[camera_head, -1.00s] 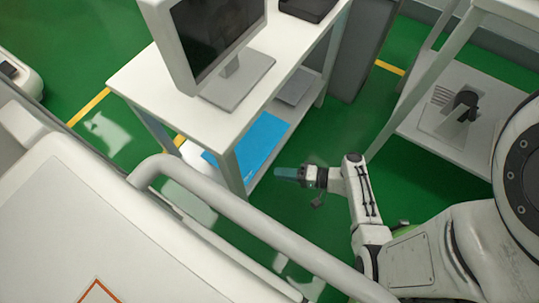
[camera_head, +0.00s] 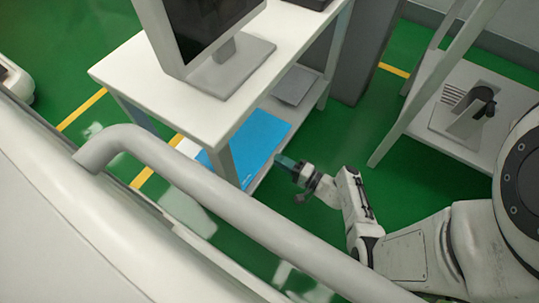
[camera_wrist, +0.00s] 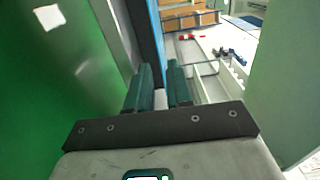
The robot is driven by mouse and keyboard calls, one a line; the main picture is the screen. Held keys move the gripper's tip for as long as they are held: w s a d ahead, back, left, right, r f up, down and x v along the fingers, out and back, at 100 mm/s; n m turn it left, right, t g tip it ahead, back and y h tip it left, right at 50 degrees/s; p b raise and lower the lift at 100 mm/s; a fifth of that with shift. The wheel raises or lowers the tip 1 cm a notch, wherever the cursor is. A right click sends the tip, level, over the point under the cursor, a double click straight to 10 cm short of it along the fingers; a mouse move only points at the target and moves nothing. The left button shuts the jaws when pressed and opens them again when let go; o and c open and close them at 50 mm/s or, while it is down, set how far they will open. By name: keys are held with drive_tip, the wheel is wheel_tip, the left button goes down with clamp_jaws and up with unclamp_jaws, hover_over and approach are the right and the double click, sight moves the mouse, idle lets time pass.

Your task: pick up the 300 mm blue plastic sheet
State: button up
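The blue plastic sheet (camera_head: 245,148) lies flat on the lower shelf of the white table, partly hidden by a table leg. In the wrist view a blue strip (camera_wrist: 154,30), apparently this sheet seen edge-on, runs down toward the gap between my fingers. My gripper (camera_head: 282,161) is just right of the sheet, near the shelf's front edge. In the wrist view my gripper (camera_wrist: 159,68) has its two dark green fingers apart with a narrow gap. I see no clear contact between the fingers and the sheet.
The white table (camera_head: 135,75) carries a monitor (camera_head: 215,45) above the sheet. A grey flat item (camera_head: 296,86) lies farther back on the lower shelf. A white shelf unit (camera_head: 425,118) stands right. A thick pale rail (camera_head: 220,205) crosses the foreground. Green floor is clear around my gripper.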

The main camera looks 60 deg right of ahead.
sight(271, 161)
drive_tip(key=shift+w+a+b, duration=0.1)
drive_tip(key=shift+w+b, duration=0.4)
drive_tip(key=shift+w, duration=1.6)
clamp_jaws()
drive_tip(key=shift+r, duration=0.1)
wheel_tip(271, 161, up, 2)
drive_tip(key=shift+r+p, duration=0.1)
drive_tip(key=shift+p, duration=0.8)
drive_tip(key=shift+f, duration=0.2)
drive_tip(key=shift+s, duration=0.1)
drive_tip(key=s+r+p, duration=0.3)
drive_tip(key=s, duration=1.2)
drive_tip(key=shift+s+d, duration=0.2)
drive_tip(key=shift+s, duration=0.2)
